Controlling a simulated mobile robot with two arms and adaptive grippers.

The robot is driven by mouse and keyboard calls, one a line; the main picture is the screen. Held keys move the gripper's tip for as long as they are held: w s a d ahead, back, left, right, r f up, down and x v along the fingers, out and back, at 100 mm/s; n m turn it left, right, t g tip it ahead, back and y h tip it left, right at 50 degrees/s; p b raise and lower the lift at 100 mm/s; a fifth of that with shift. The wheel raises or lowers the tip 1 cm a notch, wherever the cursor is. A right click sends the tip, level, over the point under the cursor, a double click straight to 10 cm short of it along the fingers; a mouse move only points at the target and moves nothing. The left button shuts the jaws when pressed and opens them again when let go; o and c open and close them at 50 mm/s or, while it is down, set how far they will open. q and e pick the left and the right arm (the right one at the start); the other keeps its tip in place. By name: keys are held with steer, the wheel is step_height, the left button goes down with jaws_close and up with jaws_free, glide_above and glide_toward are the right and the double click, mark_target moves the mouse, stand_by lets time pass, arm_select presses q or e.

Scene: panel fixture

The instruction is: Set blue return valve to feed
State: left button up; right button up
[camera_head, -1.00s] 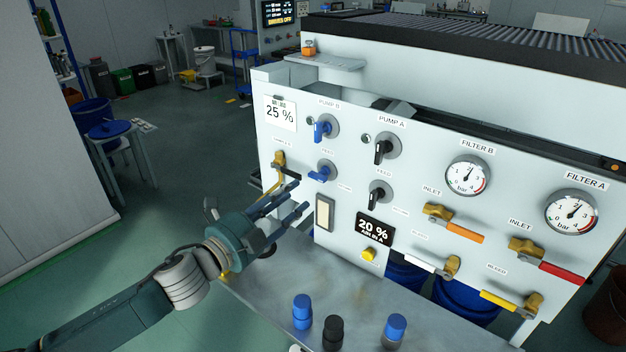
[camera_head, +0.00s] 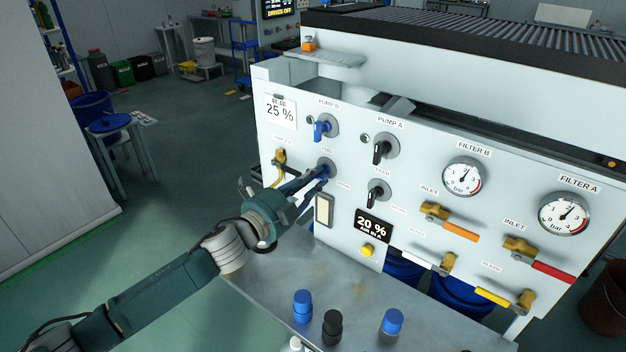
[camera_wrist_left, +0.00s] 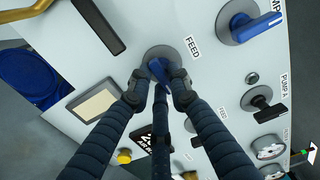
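The lower blue valve handle (camera_head: 324,170) sits on a round grey plate on the white panel, beneath the blue valve (camera_head: 322,130) labelled PUMP B. In the left wrist view, the lower handle (camera_wrist_left: 160,70) is beside a FEED label and partly hidden by my fingers. My left gripper (camera_head: 316,178) has reached this handle. In the left wrist view, its fingertips (camera_wrist_left: 159,88) stand on either side of the handle with a gap between them. I cannot tell whether they touch it. My right gripper is not in view.
Black-handled valves (camera_head: 381,150) sit to the right on the panel. A pale rectangular plate (camera_head: 324,210) and a yellow button (camera_head: 367,250) are below.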

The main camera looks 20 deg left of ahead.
arm_select(q)
steer(key=shift+f, duration=0.1)
jaws_close()
steer(key=n+p, duration=0.3)
steer(key=n, duration=0.6)
steer(key=n+p, duration=0.4)
steer(key=n, duration=0.5)
steer(key=shift+s+d+p, duration=0.15)
steer(key=shift+d+p, duration=0.05)
steer(key=shift+p, duration=0.1)
stand_by(0.3)
